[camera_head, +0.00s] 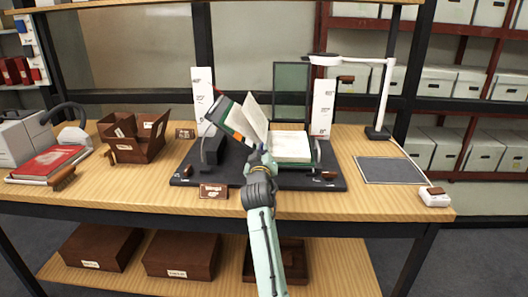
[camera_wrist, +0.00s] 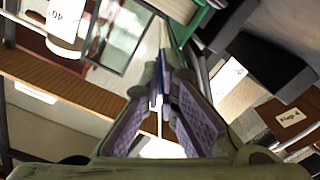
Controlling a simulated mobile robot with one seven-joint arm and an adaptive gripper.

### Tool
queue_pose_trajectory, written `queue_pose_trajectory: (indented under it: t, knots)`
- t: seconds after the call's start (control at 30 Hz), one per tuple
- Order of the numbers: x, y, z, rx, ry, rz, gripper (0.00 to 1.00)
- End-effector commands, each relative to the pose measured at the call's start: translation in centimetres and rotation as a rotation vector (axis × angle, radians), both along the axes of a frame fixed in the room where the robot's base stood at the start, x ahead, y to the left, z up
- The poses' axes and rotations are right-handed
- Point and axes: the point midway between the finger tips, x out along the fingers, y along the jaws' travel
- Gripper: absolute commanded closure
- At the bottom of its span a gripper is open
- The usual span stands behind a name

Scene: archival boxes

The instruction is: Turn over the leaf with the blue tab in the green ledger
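The green ledger (camera_head: 240,122) lies open on a dark cradle (camera_head: 330,181), its left cover and pages tilted up. Its right page block (camera_head: 292,148) lies nearly flat. A pale leaf (camera_head: 256,116) stands raised between the two sides. My gripper (camera_head: 262,157) is at the leaf's lower front edge. In the wrist view its purple-padded fingers (camera_wrist: 163,78) converge around a thin blue strip, apparently the blue tab (camera_wrist: 157,88), and look shut on the leaf. The ledger's green edge shows above them. The fingers hide most of the tab.
White scale boards (camera_head: 322,108) stand on both sides of the cradle. A brown box (camera_head: 135,152) and a red book (camera_head: 50,162) are at left. A lamp (camera_head: 383,95) and a grey mat (camera_head: 390,170) are at right. A small sign (camera_head: 213,191) stands in front.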

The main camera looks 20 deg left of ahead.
Motion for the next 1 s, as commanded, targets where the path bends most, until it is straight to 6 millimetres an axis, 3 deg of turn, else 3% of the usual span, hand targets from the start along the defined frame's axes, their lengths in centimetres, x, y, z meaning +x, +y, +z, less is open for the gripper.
queue_pose_trajectory:
  t: [0.4, 0.73, 1.0]
  knots:
    - [0.04, -0.08, 0.09, -0.006, -0.004, -0.001, 1.00]
    - [0.02, -0.04, 0.05, -0.007, -0.002, -0.001, 0.77]
    - [0.00, -0.03, 0.02, -0.006, -0.002, -0.001, 0.77]
